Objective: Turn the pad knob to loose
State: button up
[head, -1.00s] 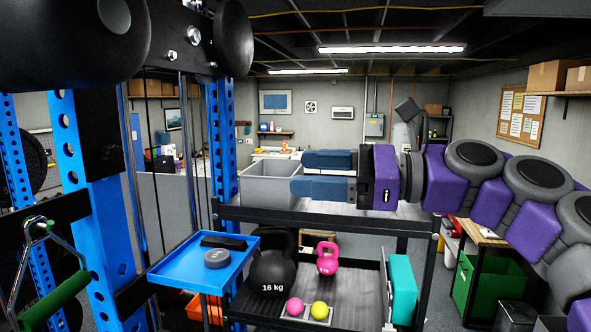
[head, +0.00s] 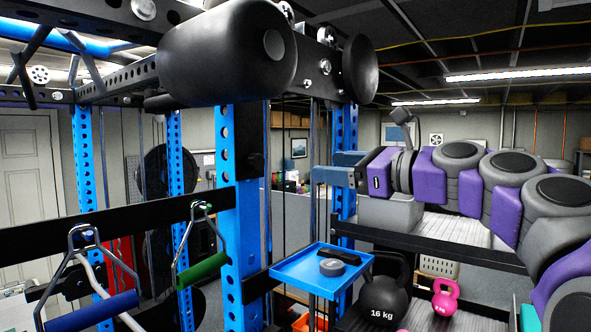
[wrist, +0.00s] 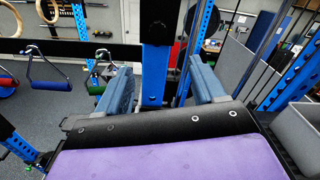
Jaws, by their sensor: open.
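A thick black roller pad (head: 225,58) hangs large at the top of the head view, joined by a dark bolted bracket (head: 310,55) to a smaller black round pad (head: 360,68). Silver bolt heads show on the bracket. A dark block (head: 257,164) sits on the blue upright (head: 240,220) below. I cannot tell which part is the pad knob. My gripper (head: 322,167) is open and empty, below and right of the bracket and apart from it. In the wrist view my gripper (wrist: 160,68) has its blue-grey fingers spread, with the blue upright (wrist: 153,75) beyond.
A blue tray (head: 290,272) with a grey disc is below my gripper. A black shelf rack (head: 450,252) with kettlebells stands to the right. Handles with green (head: 202,270) and blue (head: 92,312) grips hang at left. A grey bin (wrist: 298,125) is at the wrist view's right.

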aim_at(259, 161)
jog(key=p+x, duration=0.1)
jog(key=x, duration=1.7)
jog(key=shift+a, duration=0.15)
jog(key=shift+s, duration=0.1)
jog(key=shift+c, duration=0.2)
jog(key=c, duration=1)
